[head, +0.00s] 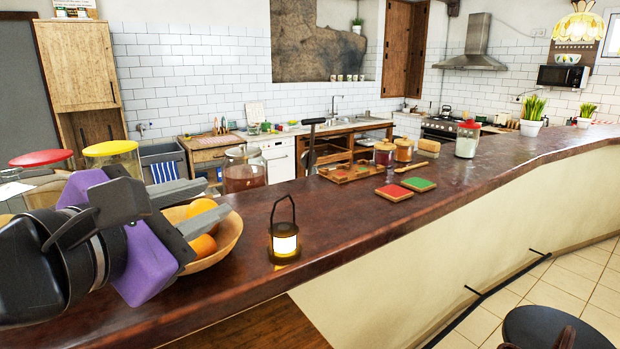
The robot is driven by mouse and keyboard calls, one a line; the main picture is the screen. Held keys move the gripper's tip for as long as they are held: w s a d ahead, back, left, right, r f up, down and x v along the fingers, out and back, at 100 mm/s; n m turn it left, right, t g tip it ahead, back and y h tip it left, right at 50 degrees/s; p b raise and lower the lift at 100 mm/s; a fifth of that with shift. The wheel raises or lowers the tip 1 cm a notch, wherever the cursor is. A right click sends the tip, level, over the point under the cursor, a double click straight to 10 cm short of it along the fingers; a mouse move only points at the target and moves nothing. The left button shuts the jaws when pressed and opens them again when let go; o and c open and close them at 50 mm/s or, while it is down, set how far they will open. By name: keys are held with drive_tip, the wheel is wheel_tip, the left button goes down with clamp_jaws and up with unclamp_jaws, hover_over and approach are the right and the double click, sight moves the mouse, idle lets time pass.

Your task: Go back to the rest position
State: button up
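My gripper (218,201) is at the left of the head view, at the end of my black and purple arm. Its two grey fingers point right and stand apart, with nothing visible between them. Behind the fingers is a wooden bowl (226,243) with oranges (203,246); the gripper hides part of it. I cannot tell whether the fingers touch the bowl. A small lit lantern (284,240) with a dark wire handle stands upright on the counter, to the right of the gripper and apart from it.
The dark red counter (350,225) runs from lower left to far right. Jars with red (42,160) and yellow (111,150) lids stand behind my arm. A glass jar (244,172), red and green coasters (405,189) and a tray (349,172) stand further back. A stool (555,328) is at lower right.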

drive_tip(key=w+a+f+m+t+y, duration=0.2)
drive_tip(key=a+f+m+t+y, duration=0.15)
drive_tip(key=f+y, duration=0.5)
drive_tip(key=s+d+f+m+y, duration=0.45)
drive_tip(key=d+f, duration=0.25)
drive_tip(key=f, duration=0.5)
drive_tip(key=s+d+f+m+g+h, duration=0.1)
drive_tip(key=s+d+f+m+h, duration=0.1)
drive_tip(key=s+d+f+m, duration=0.3)
drive_tip(key=s+d+f+m+g+h, duration=0.1)
drive_tip(key=s+d+f+m+h, duration=0.2)
drive_tip(key=s+d, duration=1.1)
drive_tip(key=s+d+f+m+g+h, duration=0.2)
drive_tip(key=s+d+f+m, duration=0.6)
drive_tip(key=s, duration=0.5)
drive_tip(key=shift+d+f+m+h+b, duration=0.35)
drive_tip(key=shift+d+h, duration=0.35)
drive_tip(key=shift+d, duration=0.4)
drive_tip(key=shift+r, duration=0.1)
drive_tip(key=shift+c, duration=0.2)
